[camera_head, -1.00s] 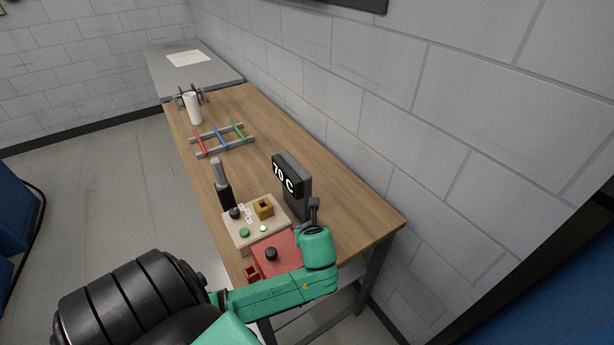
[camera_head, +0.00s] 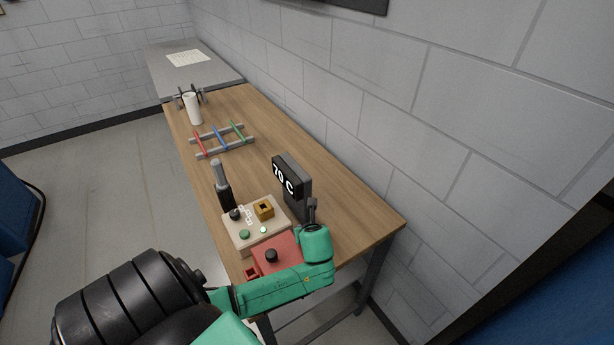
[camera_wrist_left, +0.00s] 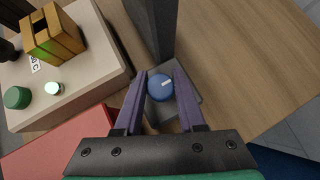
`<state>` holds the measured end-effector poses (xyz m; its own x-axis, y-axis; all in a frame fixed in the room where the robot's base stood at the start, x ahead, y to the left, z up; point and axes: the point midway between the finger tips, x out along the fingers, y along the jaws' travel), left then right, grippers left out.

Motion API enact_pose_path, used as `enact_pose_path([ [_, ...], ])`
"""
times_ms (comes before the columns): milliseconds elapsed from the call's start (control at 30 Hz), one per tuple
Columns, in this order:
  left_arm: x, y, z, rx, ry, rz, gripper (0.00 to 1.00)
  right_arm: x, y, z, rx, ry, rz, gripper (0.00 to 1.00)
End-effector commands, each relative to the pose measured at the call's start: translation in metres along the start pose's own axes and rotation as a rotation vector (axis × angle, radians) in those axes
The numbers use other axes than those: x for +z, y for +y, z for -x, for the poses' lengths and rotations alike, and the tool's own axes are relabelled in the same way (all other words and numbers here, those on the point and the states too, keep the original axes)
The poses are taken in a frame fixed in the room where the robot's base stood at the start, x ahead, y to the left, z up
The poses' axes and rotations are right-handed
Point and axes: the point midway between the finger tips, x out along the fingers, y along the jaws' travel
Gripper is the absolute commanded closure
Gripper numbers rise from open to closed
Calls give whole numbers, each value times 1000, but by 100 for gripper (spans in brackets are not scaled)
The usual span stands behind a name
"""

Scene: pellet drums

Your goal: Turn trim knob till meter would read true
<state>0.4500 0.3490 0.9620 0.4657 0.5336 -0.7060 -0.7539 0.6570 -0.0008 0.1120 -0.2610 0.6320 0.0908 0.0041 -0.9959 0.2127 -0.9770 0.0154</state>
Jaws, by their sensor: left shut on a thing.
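The trim knob (camera_wrist_left: 160,87) is a blue round knob with a white pointer mark, on a small grey base (camera_wrist_left: 190,108) in the left wrist view. My left gripper (camera_wrist_left: 161,76) is around it, its two purple fingers shut on its sides. In the head view the left gripper (camera_head: 312,211) is at the foot of the dark meter (camera_head: 297,182), and the knob is hidden there. The meter's white digits read 70 C. My right gripper is not in view.
Left of the meter is a beige panel (camera_head: 234,231) with a brass block (camera_head: 264,209), a green button (camera_head: 244,235) and a lit lamp (camera_head: 263,230). A black-and-grey handheld tool (camera_head: 222,186) stands beside it. A red box (camera_head: 287,250) is in front. The wooden table (camera_head: 345,218) is clear at right.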

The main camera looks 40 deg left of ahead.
Motion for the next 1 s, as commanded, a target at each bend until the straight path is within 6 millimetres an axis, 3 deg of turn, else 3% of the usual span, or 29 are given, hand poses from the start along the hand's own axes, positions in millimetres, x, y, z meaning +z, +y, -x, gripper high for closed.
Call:
enact_pose_path([
  [367, 0, 0, 0, 148, 0, 149, 100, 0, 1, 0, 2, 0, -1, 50],
  [1000, 0, 2, 0, 576, 0, 574, 100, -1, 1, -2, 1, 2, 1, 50],
])
